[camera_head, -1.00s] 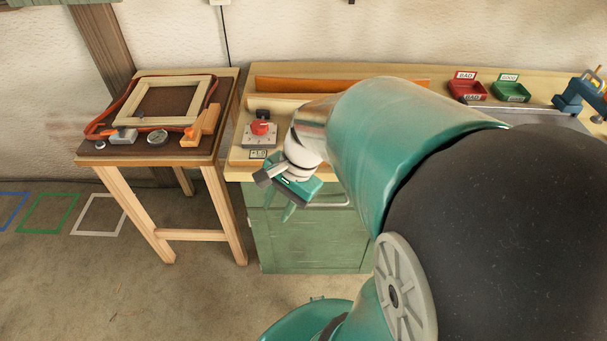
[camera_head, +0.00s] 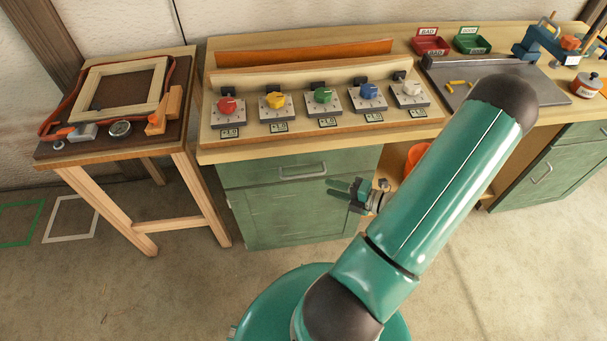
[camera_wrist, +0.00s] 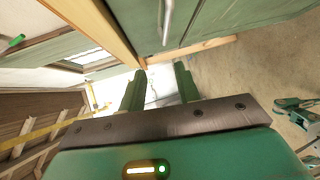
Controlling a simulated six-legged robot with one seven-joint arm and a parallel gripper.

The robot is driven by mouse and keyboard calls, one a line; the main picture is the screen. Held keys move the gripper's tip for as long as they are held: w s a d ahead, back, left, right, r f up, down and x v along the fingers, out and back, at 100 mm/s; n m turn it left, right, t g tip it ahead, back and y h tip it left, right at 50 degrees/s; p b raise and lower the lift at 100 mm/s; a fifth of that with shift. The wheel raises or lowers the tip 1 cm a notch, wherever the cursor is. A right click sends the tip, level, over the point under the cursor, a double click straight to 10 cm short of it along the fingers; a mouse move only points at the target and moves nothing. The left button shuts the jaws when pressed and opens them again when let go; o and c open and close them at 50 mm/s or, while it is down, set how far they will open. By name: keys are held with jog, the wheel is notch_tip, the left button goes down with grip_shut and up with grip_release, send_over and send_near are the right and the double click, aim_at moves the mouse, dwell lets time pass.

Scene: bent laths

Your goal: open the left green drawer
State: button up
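The left green drawer (camera_head: 250,174) is at the top of the left green cabinet, under the workbench top, and looks shut. Its pale bar handle (camera_head: 302,173) runs across the middle of its front. A pale handle (camera_wrist: 168,20) also shows on green wood at the top of the wrist view. My gripper (camera_head: 335,187) is in front of the cabinet's right part, to the right of and a little lower than the handle, with its fingers pointing left. In the wrist view its two green fingers (camera_wrist: 160,78) stand apart with nothing between them. The handle is apart from the fingers.
The workbench (camera_head: 215,150) overhangs the cabinet and carries a row of coloured knobs. A wooden side table (camera_head: 120,150) stands to the left. An orange container (camera_head: 416,156) sits right of the cabinet. The floor in front is clear.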

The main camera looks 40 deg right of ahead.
aim_at(304, 175)
jog(key=w+f+m, duration=0.1)
jog(key=w, duration=0.3)
jog(key=w+f+m+h, duration=0.1)
jog(key=w, duration=0.3)
jog(key=w+a+f+m+t+h, duration=0.1)
jog(key=w+f, duration=0.1)
jog(key=w, duration=0.2)
jog(key=shift+c, duration=0.2)
grip_shut()
